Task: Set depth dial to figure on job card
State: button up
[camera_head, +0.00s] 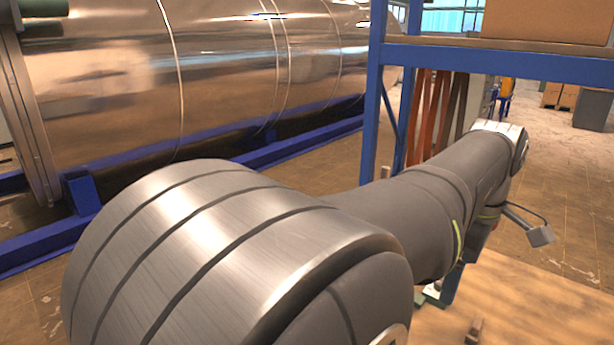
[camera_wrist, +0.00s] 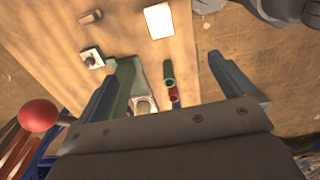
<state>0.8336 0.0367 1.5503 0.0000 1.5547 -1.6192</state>
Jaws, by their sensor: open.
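My gripper (camera_wrist: 172,66) is open in the wrist view, its two fingers spread wide and empty above a wooden bench top (camera_wrist: 60,20). A white card (camera_wrist: 158,20), likely the job card, lies on the bench beyond the fingertips; its writing is too small to read. A pale round part (camera_wrist: 145,103) sits on a green base by the left finger, partly hidden by my gripper. I cannot tell whether it is the depth dial. In the head view my own arm hides most of this area.
Green and red tubes (camera_wrist: 169,84) stand between the fingers. A metal block with a knob (camera_wrist: 92,58) and a small brown block (camera_wrist: 90,17) are at left. A red ball (camera_wrist: 38,115) is near my gripper's left side. A blue rack (camera_head: 372,100) stands behind my arm.

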jog(key=shift+f, duration=0.1)
jog(key=c, duration=0.3)
jog(key=w+f+m+y, duration=0.1)
jog(key=f+m, duration=0.1)
jog(key=w+f+m+t+y, duration=0.1)
jog(key=f+m, duration=0.1)
jog(key=m, duration=0.1)
jog(key=w+f+m+t+y, duration=0.1)
jog(key=f+m, duration=0.1)
jog(key=shift+w+d+f, duration=0.15)
jog(key=shift+w+d, duration=0.05)
jog(key=shift+w, duration=0.2)
jog(key=c, duration=0.6)
jog(key=w+d+f+n+t+h, duration=0.15)
jog(key=d+f+n+t, duration=0.55)
jog(key=n, duration=1)
jog(key=w+d+f+n+t+h, duration=0.15)
jog(key=d+f+n+t, duration=0.5)
jog(key=n, duration=1.05)
jog(key=shift+g, duration=0.95)
jog(key=x, duration=0.6)
jog(key=f+x, duration=0.1)
jog(key=x, duration=0.5)
jog(key=s+f+x, duration=0.1)
jog(key=x, duration=0.5)
jog(key=shift+w+d+f, duration=0.1)
jog(key=shift+d, duration=0.25)
jog(key=shift+c, duration=0.5)
